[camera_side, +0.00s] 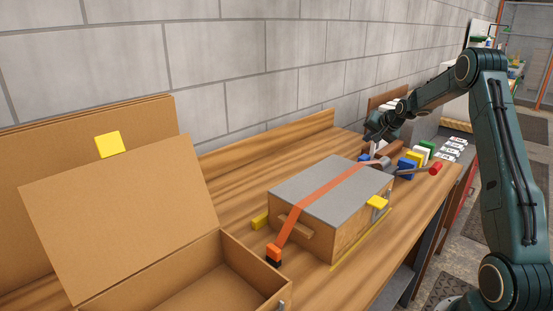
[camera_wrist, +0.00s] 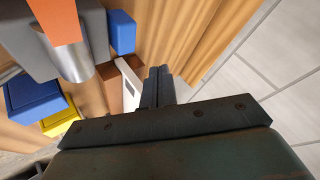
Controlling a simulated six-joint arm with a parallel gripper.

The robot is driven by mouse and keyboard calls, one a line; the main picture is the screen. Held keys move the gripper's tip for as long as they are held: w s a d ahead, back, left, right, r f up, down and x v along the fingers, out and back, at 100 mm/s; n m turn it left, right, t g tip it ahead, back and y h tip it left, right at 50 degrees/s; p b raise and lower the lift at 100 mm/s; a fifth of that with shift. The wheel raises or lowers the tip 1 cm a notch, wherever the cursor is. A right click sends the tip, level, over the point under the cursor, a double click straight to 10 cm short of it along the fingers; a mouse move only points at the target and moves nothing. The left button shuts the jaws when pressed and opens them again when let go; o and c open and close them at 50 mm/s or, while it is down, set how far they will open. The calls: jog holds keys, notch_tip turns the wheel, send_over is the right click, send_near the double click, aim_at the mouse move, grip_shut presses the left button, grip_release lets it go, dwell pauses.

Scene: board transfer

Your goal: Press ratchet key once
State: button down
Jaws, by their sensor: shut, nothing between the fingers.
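A wooden case with a grey top (camera_side: 318,195) sits on the bench with an orange strap (camera_side: 325,191) across it. At the strap's far end is a grey metal ratchet (camera_side: 381,163); a bar with a red end (camera_side: 435,168) sticks out to its right. The ratchet's grey cylinder (camera_wrist: 72,62) and the strap (camera_wrist: 57,20) show at the upper left of the wrist view. My gripper (camera_wrist: 159,72) is shut and empty, pointing down to the right of the ratchet in that view, apart from it. I cannot tell which part is the ratchet key.
Near the ratchet stand blue (camera_side: 406,164), yellow, green and white blocks; a blue block (camera_wrist: 122,32) and a white piece (camera_wrist: 129,80) lie close to my fingers. An open box (camera_side: 190,275) is at the front left. A block wall (camera_side: 250,90) runs behind the bench.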

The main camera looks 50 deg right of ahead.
aim_at(363, 156)
jog(key=shift+f, duration=2.1)
jog(key=shift+f, duration=1.25)
dwell(2.1)
jog(key=shift+r, duration=1.3)
jog(key=shift+r, duration=0.1)
jog(key=shift+r, duration=2.4)
